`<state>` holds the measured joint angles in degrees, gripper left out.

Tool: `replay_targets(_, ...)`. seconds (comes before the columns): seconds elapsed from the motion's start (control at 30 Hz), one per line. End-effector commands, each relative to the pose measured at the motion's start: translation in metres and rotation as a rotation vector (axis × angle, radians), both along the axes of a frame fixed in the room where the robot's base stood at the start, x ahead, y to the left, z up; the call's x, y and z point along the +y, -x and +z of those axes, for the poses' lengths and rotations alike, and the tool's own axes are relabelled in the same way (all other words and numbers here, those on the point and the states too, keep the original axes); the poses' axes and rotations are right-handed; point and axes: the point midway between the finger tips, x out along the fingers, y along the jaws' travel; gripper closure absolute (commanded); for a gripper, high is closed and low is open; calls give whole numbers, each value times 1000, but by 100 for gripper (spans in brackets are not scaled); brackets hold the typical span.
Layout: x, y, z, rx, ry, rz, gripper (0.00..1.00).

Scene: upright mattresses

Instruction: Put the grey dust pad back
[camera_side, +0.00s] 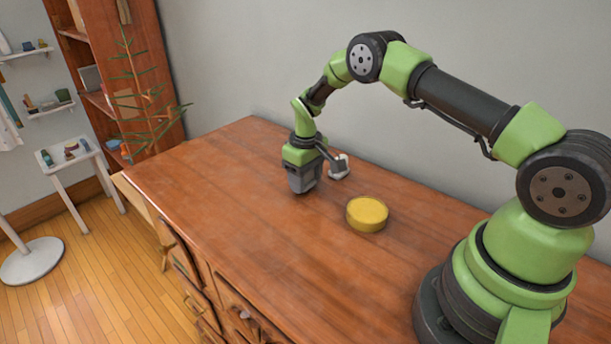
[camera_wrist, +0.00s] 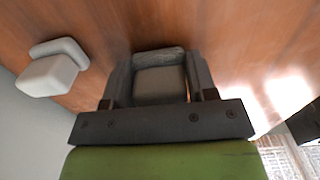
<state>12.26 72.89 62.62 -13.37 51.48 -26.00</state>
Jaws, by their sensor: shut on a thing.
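My gripper (camera_side: 302,184) points down, low over the wooden table top, left of the yellow round thing. In the wrist view its two dark fingers stand on either side of a grey block, which I take for the grey dust pad (camera_wrist: 160,84), and are shut on it. In the side view the pad is hard to tell apart from the grey fingers. I cannot tell whether its underside touches the table.
A small pale grey thing with a block on a base (camera_side: 339,167) stands close behind and right of my gripper; it also shows in the wrist view (camera_wrist: 50,72). A yellow round tub (camera_side: 367,214) sits nearer my base. The table's left part (camera_side: 215,165) is clear.

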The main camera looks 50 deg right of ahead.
Motion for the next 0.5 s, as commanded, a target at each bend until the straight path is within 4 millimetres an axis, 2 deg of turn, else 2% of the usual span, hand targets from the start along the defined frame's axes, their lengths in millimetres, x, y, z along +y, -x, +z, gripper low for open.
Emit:
replay_targets(0.47,0,0,-10,-1,0,0,78)
replay_targets(0.5,0,0,-9,-1,0,0,39)
